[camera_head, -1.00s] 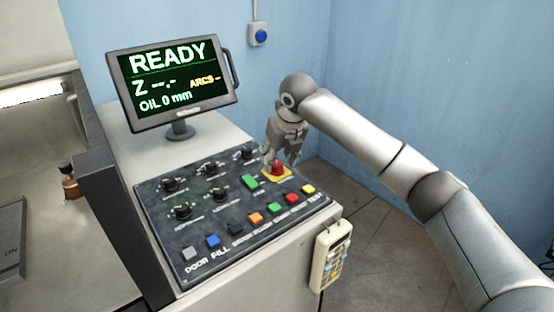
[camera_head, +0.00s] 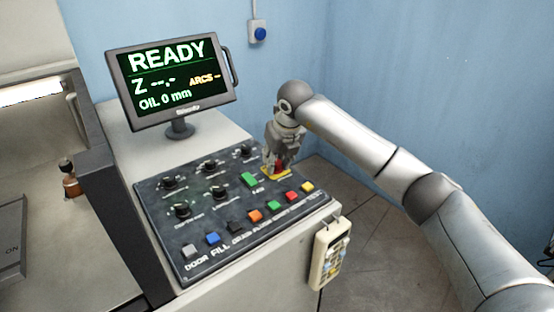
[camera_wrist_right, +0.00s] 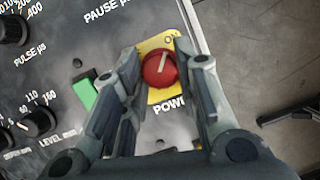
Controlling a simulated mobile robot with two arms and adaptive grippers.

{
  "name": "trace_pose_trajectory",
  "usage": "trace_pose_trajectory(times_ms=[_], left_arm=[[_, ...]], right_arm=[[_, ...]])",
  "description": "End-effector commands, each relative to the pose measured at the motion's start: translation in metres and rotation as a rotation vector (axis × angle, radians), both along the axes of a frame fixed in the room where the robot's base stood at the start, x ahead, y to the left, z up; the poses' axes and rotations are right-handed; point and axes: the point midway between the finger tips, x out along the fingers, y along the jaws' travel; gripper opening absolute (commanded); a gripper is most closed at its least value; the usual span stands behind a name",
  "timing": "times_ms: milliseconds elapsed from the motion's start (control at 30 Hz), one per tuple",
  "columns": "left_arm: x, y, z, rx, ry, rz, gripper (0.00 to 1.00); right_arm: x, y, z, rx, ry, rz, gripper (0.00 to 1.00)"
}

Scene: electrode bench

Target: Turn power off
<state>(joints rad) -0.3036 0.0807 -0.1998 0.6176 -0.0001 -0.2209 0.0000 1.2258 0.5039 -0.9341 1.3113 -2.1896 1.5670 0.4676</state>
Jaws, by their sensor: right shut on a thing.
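The red power knob (camera_wrist_right: 160,69) sits on a yellow plate (camera_wrist_right: 158,97) on the dark control panel (camera_head: 160,220). Its pale pointer line runs nearly upright, tilted slightly right, in the right wrist view. My right gripper (camera_wrist_right: 154,72) reaches down around the knob, with one finger on each side, and is shut on it. In the head view the right gripper (camera_head: 277,170) partly covers the red knob (camera_head: 280,167). The monitor (camera_head: 170,80) reads READY. My left gripper is not in view.
A green button (camera_head: 249,179) is close left of the knob, with several black dials (camera_head: 211,166) beyond. A row of coloured buttons (camera_head: 254,215) lines the panel's front. A handheld pendant (camera_head: 330,252) hangs on the cabinet's side.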

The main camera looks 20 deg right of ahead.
Motion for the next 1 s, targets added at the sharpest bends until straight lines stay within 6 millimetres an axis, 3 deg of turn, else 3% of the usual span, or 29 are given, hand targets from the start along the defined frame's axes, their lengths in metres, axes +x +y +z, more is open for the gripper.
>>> trace_pose_trajectory(times_ms=[367, 1000], left_arm=[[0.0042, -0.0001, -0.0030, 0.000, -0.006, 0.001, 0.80], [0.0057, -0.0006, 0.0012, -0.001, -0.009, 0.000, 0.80]], right_arm=[[0.0007, -0.0020, -0.0002, 0.001, -0.001, 0.134, 0.05], [0.0032, -0.0048, 0.0017, 0.002, -0.001, 0.719, 0.05]])
